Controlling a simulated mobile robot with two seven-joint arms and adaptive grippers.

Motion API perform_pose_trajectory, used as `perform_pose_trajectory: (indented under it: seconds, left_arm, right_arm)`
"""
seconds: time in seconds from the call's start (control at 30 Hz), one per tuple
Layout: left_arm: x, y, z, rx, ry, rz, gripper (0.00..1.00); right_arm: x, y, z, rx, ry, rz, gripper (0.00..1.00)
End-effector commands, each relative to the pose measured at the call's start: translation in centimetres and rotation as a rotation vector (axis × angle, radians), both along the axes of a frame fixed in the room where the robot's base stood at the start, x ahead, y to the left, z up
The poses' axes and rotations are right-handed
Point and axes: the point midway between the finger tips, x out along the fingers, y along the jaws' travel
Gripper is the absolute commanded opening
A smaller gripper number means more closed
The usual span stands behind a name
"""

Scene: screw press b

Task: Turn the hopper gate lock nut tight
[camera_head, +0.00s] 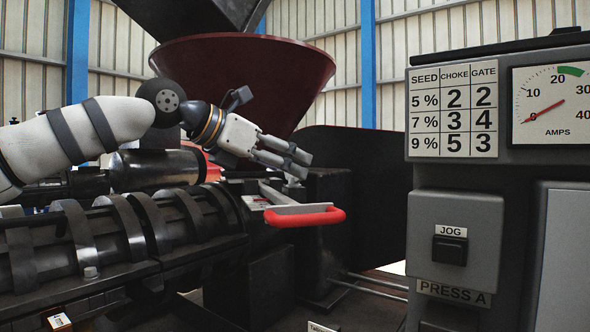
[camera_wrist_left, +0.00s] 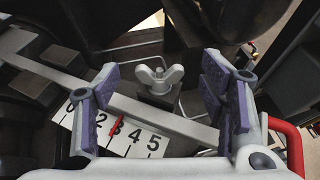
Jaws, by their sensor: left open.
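The hopper gate lock nut is a grey wing nut (camera_wrist_left: 160,79) in the left wrist view, on a dark block beside a flat metal bar. My left gripper (camera_wrist_left: 158,95) is open, with one purple-padded finger on each side of the nut in the picture; both look apart from it. In the head view my left gripper (camera_head: 297,163) is below the hopper (camera_head: 243,80), above the red-handled gate slide (camera_head: 310,215). The nut cannot be made out there. A white scale (camera_wrist_left: 132,139) shows a red pointer near 3; the 1 is hidden. My right gripper is out of view.
A control panel (camera_head: 455,190) stands at the right, with a JOG button (camera_head: 450,249), an amps dial (camera_head: 552,104) and a seed/choke/gate chart (camera_head: 453,112). The ribbed press barrel (camera_head: 130,228) lies at the left, below my left arm.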

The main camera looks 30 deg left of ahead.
Motion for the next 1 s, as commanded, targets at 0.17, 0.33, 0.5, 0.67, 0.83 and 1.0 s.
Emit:
perform_pose_trajectory:
  seconds: [0.17,0.33,0.5,0.67,0.83,1.0]
  left_arm:
    - [2.4,-0.8,-1.0,0.001,-0.001,0.001,0.65]
    - [2.9,-1.0,-1.2,0.0,-0.003,0.001,0.65]
    - [2.9,-1.0,-1.2,-0.001,-0.003,0.001,0.63]
    - [2.9,-1.0,-1.2,0.0,-0.002,0.001,0.26]
    - [2.9,-1.0,-1.2,0.0,-0.002,0.0,0.16]
    - [3.1,-1.0,-1.5,-0.003,0.002,-0.029,0.16]
  right_arm:
    - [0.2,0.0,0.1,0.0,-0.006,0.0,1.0]
    - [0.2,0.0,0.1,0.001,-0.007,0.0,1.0]
    - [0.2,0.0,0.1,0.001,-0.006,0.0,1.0]
    - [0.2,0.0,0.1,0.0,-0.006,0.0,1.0]
    - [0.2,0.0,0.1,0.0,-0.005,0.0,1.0]
    - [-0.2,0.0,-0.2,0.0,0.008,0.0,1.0]
